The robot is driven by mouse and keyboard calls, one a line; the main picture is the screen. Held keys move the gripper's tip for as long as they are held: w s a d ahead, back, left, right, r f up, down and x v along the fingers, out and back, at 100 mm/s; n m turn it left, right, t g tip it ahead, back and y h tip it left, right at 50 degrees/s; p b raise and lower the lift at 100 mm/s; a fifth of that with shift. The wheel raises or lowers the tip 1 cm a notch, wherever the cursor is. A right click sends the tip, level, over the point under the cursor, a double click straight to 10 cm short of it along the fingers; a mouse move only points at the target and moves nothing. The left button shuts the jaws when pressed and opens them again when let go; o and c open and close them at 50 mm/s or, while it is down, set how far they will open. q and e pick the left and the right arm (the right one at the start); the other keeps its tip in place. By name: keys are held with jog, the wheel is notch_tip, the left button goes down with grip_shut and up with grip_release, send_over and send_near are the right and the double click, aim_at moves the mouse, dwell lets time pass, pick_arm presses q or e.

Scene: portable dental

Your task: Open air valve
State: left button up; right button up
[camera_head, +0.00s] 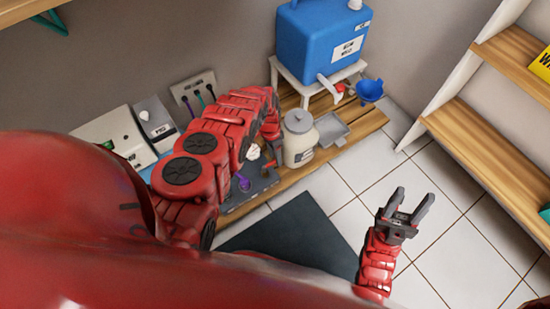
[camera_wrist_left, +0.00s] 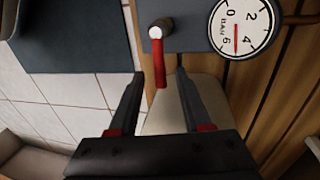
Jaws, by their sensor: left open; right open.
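The air valve shows in the left wrist view as a red lever (camera_wrist_left: 161,72) on a round metal stem, mounted on a grey plate (camera_wrist_left: 196,32). The lever points down toward my left gripper (camera_wrist_left: 160,74). The gripper is open, with a dark finger on each side of the lever's end; I cannot tell whether they touch it. A round white pressure gauge (camera_wrist_left: 246,27) with a red needle sits to the right of the lever. My right gripper (camera_head: 405,210) is open and empty above the floor tiles.
A pale lidded jar (camera_head: 299,143) and a grey tray (camera_head: 332,130) stand on the wooden bench beside my left arm. Shelves (camera_head: 490,150) stand right. The tiled floor between is clear.

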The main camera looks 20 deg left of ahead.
pick_arm(q)
jog(key=shift+f, duration=0.2)
grip_shut()
dwell(1.4)
